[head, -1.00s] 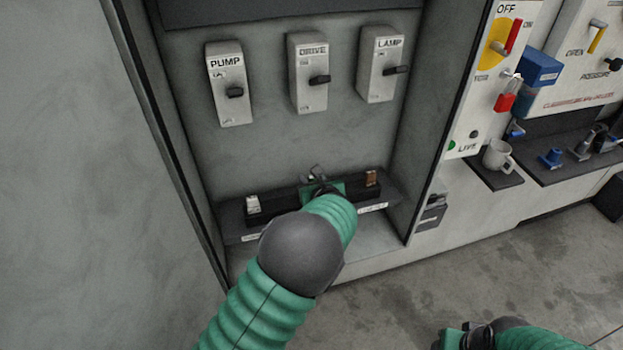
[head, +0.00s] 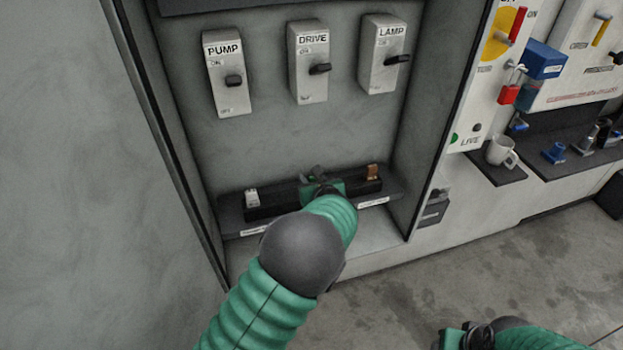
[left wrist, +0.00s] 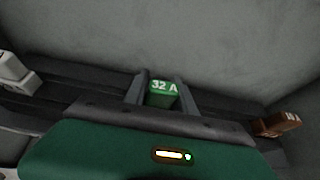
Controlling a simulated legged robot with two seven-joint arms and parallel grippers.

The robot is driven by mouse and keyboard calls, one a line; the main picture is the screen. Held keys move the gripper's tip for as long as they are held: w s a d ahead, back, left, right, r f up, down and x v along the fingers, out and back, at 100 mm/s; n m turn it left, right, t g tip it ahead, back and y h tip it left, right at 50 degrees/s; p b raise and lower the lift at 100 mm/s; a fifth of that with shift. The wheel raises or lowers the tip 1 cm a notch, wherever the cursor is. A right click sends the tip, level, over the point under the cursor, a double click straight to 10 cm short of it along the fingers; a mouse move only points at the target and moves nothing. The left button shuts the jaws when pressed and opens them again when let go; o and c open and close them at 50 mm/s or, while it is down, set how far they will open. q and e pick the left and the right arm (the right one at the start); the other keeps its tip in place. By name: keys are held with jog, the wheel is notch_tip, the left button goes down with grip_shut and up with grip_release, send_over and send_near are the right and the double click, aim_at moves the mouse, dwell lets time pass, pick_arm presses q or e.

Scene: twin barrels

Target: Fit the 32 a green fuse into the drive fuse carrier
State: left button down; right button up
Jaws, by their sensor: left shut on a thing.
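The green 32 A fuse (left wrist: 162,94) is between the two fingers of my left gripper (left wrist: 160,90) in the left wrist view. The gripper is shut on it, over the dark fuse rack. In the head view my left gripper (head: 320,178) is at the middle of the rack (head: 270,208), and its body hides the fuse. I cannot tell whether the fuse touches the rack. The drive carrier (head: 308,62) is a grey box labelled DRIVE with a black handle, on the back wall above. My right gripper (head: 462,338) is at the bottom edge; its jaws are unclear.
A white fuse (head: 252,197) sits at the rack's left and a brown fuse (head: 373,171) at its right. The PUMP (head: 228,75) and LAMP (head: 384,55) boxes flank the DRIVE box. Cabinet side walls bound the space. A mug (head: 500,152) stands on a shelf outside.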

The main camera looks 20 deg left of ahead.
pick_arm(q)
jog(key=shift+f, duration=0.3)
jog(key=c, duration=0.9)
grip_release()
jog(key=shift+f, duration=0.1)
jog(key=shift+c, duration=0.2)
jog(key=shift+d, duration=0.1)
jog(key=shift+s, duration=0.1)
